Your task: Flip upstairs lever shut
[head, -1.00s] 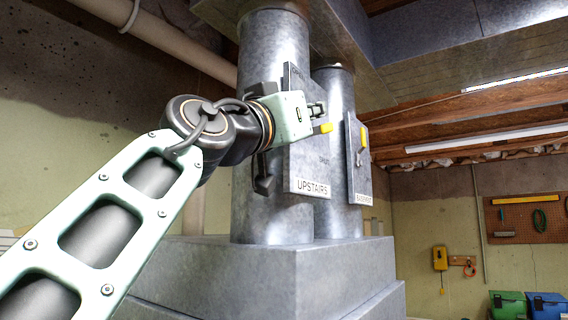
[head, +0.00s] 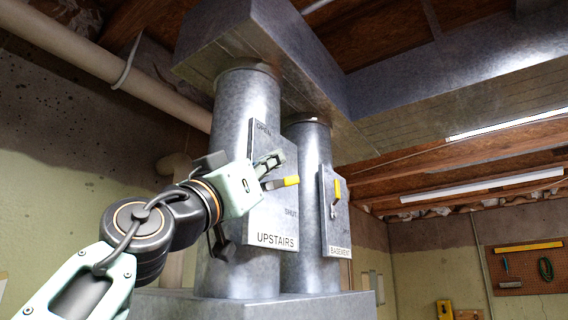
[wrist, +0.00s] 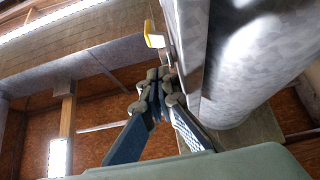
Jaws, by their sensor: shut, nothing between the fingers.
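The UPSTAIRS plate (head: 272,221) is a grey panel on the nearer round metal duct, marked OPEN at its top and SHUT lower on its right side. Its lever (head: 289,182) has a yellow grip and points right, tilted slightly up, above the SHUT mark; its pivot end is partly hidden. My gripper (head: 272,160) is shut and empty, in front of the plate just above the lever. In the wrist view the shut fingers (wrist: 157,78) are near the yellow-tipped lever (wrist: 154,36); whether they touch cannot be told.
A second plate marked BASEMENT (head: 341,238) is on the farther duct, its yellow lever (head: 338,190) pointing up. A metal duct (head: 250,40) runs overhead. A pegboard (head: 527,268) hangs on the far right wall. Free air lies right of the plates.

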